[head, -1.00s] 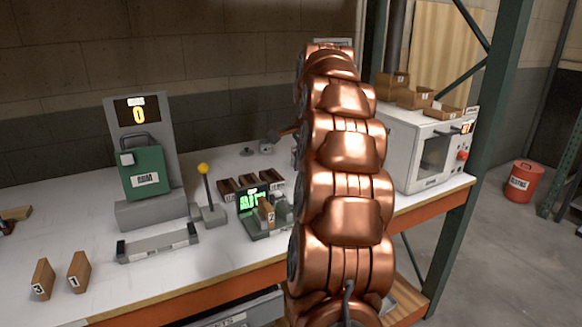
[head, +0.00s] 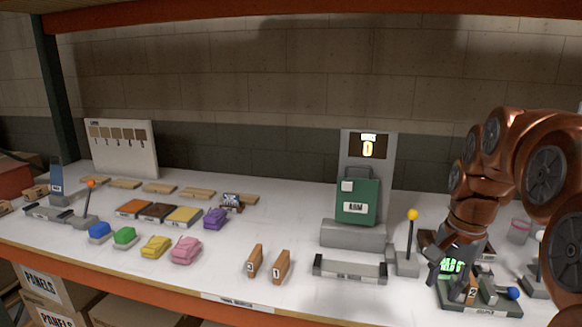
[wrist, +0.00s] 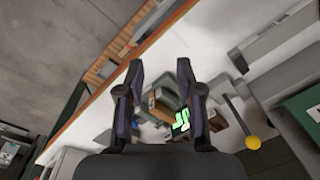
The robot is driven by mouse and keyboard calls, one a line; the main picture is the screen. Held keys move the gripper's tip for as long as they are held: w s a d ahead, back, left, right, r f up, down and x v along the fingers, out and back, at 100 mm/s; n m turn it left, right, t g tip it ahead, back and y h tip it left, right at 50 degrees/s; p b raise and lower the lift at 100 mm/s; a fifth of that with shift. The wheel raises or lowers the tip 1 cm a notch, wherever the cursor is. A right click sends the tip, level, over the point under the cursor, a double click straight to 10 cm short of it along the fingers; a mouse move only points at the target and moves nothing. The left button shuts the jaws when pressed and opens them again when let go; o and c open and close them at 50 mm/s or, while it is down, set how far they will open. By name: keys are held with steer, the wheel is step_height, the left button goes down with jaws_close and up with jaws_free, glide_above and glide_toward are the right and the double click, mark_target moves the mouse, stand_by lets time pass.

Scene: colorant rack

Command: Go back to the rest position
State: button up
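My copper arm is folded at the right of the head view. My gripper (head: 440,270) hangs from it, pointing down above the bench by the device with the green display (head: 452,262). In the wrist view my gripper (wrist: 160,75) has its two dark fingers apart, with nothing held between them. Beyond the fingers the wrist view shows the green display (wrist: 181,122) and a brown block. In the head view a brown block marked 2 (head: 471,292) stands on that device.
Brown blocks marked 3 (head: 254,262) and 1 (head: 281,266) stand near the bench's front edge. A green machine (head: 357,203) and a yellow-knobbed lever (head: 412,235) stand left of my gripper. Coloured lumps, such as the pink one (head: 186,250), lie further left. Bare bench (head: 290,215) lies between.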

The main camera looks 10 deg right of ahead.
steer(key=s+a+f+n+g+p, duration=0.1)
steer(key=s+a+f+n, duration=0.3)
steer(key=s, duration=0.7)
steer(key=s+a+f+n+g+p, duration=0.1)
steer(key=s+a+f+n+p, duration=0.1)
steer(key=s+a+n, duration=0.6)
steer(key=s+a+f, duration=0.1)
steer(key=s+a, duration=0.2)
steer(key=a, duration=0.1)
steer(key=shift+s+f, duration=0.35)
steer(key=shift+s, duration=0.05)
